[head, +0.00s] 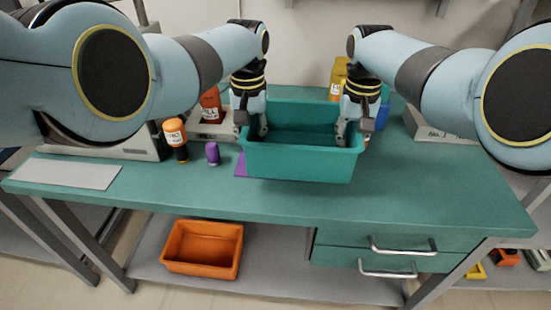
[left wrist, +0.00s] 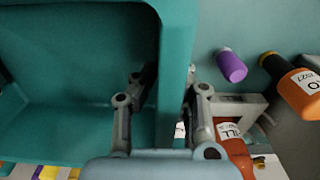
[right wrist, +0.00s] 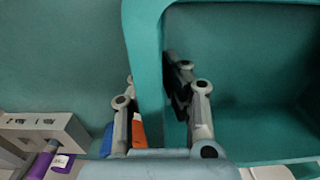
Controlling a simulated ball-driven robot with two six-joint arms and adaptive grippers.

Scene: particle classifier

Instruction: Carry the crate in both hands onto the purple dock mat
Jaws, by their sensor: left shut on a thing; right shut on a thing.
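The teal crate (head: 300,165) is over the front middle of the bench in the head view, level and apparently empty. A strip of the purple dock mat (head: 240,166) shows at the crate's left side; the rest is hidden behind or under it. My left gripper (head: 254,128) is shut on the crate's left wall, one finger inside and one outside, as the left wrist view shows (left wrist: 165,95). My right gripper (head: 352,132) is shut on the right wall the same way in the right wrist view (right wrist: 155,85). I cannot tell whether the crate touches the bench.
A small purple bottle (head: 212,153) and an orange-and-black bottle (head: 175,138) stand left of the crate. A red bottle (head: 211,105) and a yellow bottle (head: 337,78) are farther back. A grey plate (head: 66,173) lies at left. The bench (head: 420,180) is clear at front right.

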